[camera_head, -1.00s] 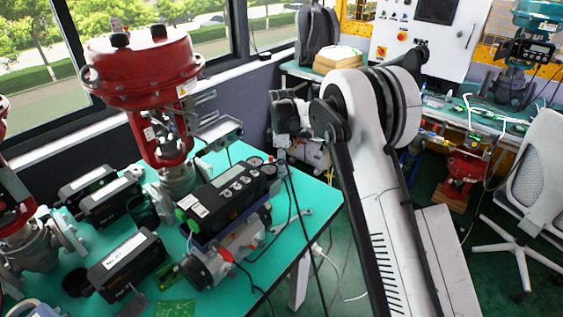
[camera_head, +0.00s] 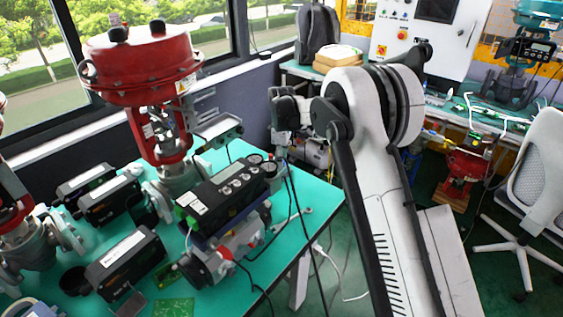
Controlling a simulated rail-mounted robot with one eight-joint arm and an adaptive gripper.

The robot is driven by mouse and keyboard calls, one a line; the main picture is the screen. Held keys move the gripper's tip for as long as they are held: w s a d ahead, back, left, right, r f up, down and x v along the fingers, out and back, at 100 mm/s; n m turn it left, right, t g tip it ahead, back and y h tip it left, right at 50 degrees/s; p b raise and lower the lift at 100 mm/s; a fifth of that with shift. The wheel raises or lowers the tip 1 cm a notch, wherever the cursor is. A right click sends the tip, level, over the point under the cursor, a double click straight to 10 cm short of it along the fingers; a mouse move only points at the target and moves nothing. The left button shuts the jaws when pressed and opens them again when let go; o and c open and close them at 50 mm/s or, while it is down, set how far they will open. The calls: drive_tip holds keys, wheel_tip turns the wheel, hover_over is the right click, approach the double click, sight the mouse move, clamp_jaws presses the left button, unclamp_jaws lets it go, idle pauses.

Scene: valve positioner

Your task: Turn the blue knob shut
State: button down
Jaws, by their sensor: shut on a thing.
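The valve positioner (camera_head: 222,194) is a long black box with a white label, several round buttons and small round gauges at its far right end. It sits on a grey metal body on the green table. My gripper (camera_head: 279,154) hangs from the wrist at the end of my white arm, by the positioner's right end. It is small and dark here; its fingertips are hard to make out. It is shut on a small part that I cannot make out. I cannot pick out a blue knob; the gripper may cover it.
A red valve actuator (camera_head: 139,70) stands behind the positioner on the green table (camera_head: 318,200). Several black boxes (camera_head: 126,262) lie at left, and a wrench (camera_head: 293,219) lies near the right edge. Loose cables hang over that edge. A white chair (camera_head: 535,165) stands at right.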

drive_tip(key=m+b, duration=0.2)
drive_tip(key=m, duration=0.2)
drive_tip(key=shift+f+m, duration=0.1)
drive_tip(key=shift+m, duration=0.2)
drive_tip(key=m+b, duration=0.1)
drive_tip(key=m, duration=0.2)
drive_tip(key=shift+m, duration=0.3)
drive_tip(key=m+b, duration=0.1)
drive_tip(key=m, duration=0.3)
drive_tip(key=shift+m, duration=1.7)
drive_tip(key=c, duration=1.4)
unclamp_jaws()
wheel_tip(320, 180, up, 12)
drive_tip(key=shift+r, duration=0.15)
